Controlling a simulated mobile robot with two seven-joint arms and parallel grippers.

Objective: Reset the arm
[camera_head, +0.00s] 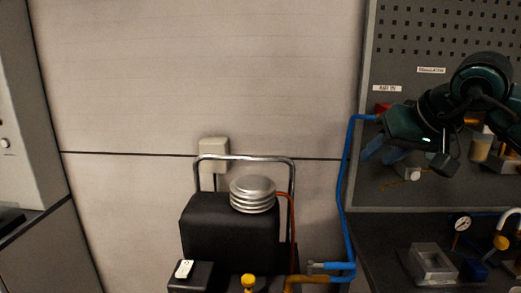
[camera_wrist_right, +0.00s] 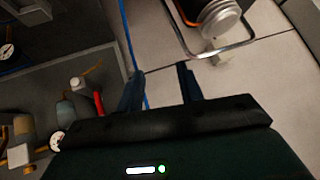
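My right arm (camera_head: 478,85) comes in from the right in the head view, dark green and black, in front of the grey pegboard. My right gripper (camera_head: 377,152) points down and to the left beside the board's left edge. In the right wrist view the two dark blue fingers of the right gripper (camera_wrist_right: 161,78) stand apart with nothing visibly clamped between them. A thin blue hose (camera_wrist_right: 129,45) runs behind and between them in that view; the blue hose (camera_head: 343,190) also hangs along the board edge in the head view. My left arm and gripper are not seen.
A black machine (camera_head: 228,228) with a silver ribbed cap (camera_head: 253,194) and a metal handle frame (camera_head: 245,158) stands at lower middle. A gauge (camera_head: 462,223) and a clear block (camera_head: 433,262) sit on the dark bench. The space before the pale wall (camera_head: 200,75) is free.

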